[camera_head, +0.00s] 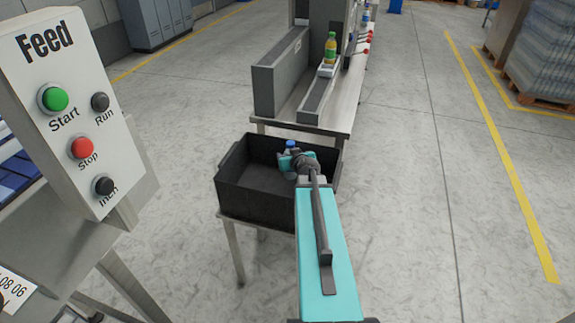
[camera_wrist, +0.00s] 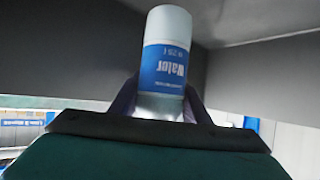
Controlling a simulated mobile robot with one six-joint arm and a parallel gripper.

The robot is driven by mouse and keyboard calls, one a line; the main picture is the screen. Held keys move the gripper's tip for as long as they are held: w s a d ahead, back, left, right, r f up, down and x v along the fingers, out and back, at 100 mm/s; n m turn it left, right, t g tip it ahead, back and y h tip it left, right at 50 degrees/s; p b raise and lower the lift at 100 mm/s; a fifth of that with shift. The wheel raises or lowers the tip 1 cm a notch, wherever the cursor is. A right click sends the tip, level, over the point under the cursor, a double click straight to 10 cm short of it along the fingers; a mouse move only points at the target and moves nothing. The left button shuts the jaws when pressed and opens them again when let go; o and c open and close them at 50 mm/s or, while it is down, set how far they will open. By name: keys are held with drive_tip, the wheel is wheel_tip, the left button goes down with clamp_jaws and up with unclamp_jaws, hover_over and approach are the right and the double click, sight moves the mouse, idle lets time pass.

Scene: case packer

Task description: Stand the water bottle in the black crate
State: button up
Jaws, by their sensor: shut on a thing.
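The black crate (camera_head: 245,200) stands open on a small stand in the middle of the head view; its dark inner walls (camera_wrist: 70,50) show in the wrist view. My gripper (camera_head: 289,160) is over the crate's right part and is shut on the water bottle. The bottle's blue cap (camera_head: 290,144) shows just beyond the jaws in the head view. In the wrist view the water bottle (camera_wrist: 167,52) sits between the jaws (camera_wrist: 160,105), its blue and white label upside down in the picture. The cap end is hidden there. Whether the bottle touches the crate floor cannot be told.
A grey table (camera_head: 345,110) behind the crate carries a conveyor with a yellow-green bottle (camera_head: 330,48) on it. The Feed control panel (camera_head: 70,110) stands close on the left. The floor to the right is clear up to a pallet (camera_head: 540,90).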

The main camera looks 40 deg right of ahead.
sight(291, 179)
drive_tip(key=shift+f, duration=2.2)
drive_tip(key=shift+f+b, duration=0.2)
drive_tip(key=shift+b, duration=0.3)
drive_tip(key=o, duration=1)
drive_tip(key=shift+r+p, duration=0.25)
drive_tip(key=shift+p, duration=0.05)
drive_tip(key=shift+b+v, duration=0.3)
drive_tip(key=shift+v, duration=2.1)
drive_tip(key=shift+s+a+r+p, duration=0.2)
drive_tip(key=shift+s+r+p, duration=0.1)
drive_tip(key=shift+p, duration=0.65)
drive_tip(key=shift+p, duration=0.35)
drive_tip(key=shift+p+v, duration=0.95)
drive_tip(key=shift+p, duration=1.45)
